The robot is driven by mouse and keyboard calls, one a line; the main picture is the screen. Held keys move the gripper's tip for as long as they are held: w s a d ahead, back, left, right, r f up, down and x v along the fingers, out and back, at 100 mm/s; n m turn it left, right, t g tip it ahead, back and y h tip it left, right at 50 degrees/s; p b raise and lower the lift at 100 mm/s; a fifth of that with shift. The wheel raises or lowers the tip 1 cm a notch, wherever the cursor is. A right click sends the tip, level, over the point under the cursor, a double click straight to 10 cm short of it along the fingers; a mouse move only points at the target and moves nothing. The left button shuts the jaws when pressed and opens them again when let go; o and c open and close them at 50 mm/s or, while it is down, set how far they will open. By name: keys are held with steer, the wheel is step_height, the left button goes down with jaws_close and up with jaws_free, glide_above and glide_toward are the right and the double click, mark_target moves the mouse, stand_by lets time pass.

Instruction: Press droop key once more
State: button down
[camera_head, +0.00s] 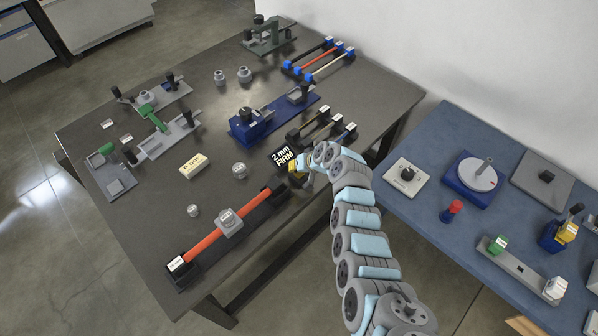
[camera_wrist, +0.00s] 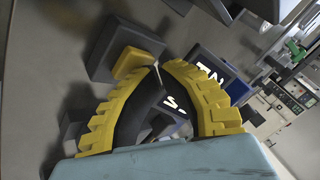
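A cream block with a dark label that seems to read DROOP (camera_head: 193,165) lies on the dark table, well left of my gripper. My gripper (camera_head: 293,168) is beside a black panel reading "2 mm FIRM" (camera_head: 283,156), near the right end of an orange bar fixture (camera_head: 205,243). In the wrist view, the yellow fingers of my gripper (camera_wrist: 158,67) curve together and their tips appear to meet, with nothing seen held. A small yellow piece on a dark block (camera_wrist: 133,63) is just left of the tips; contact is unclear. Parts of the panel's lettering (camera_wrist: 209,74) show behind the fingers.
A grey block (camera_head: 230,224) sits on the orange bar. Small grey cylinders (camera_head: 239,170), a blue fixture (camera_head: 250,125) and cable racks (camera_head: 325,60) stand around the dark table. A blue table (camera_head: 430,205) with more devices is at the right.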

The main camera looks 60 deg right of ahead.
steer(key=shift+r, duration=0.1)
stand_by(0.6)
steer(key=shift+r+p, duration=0.5)
steer(key=shift+r, duration=0.35)
steer(key=shift+r+p, duration=1.3)
steer(key=shift+r, duration=1.25)
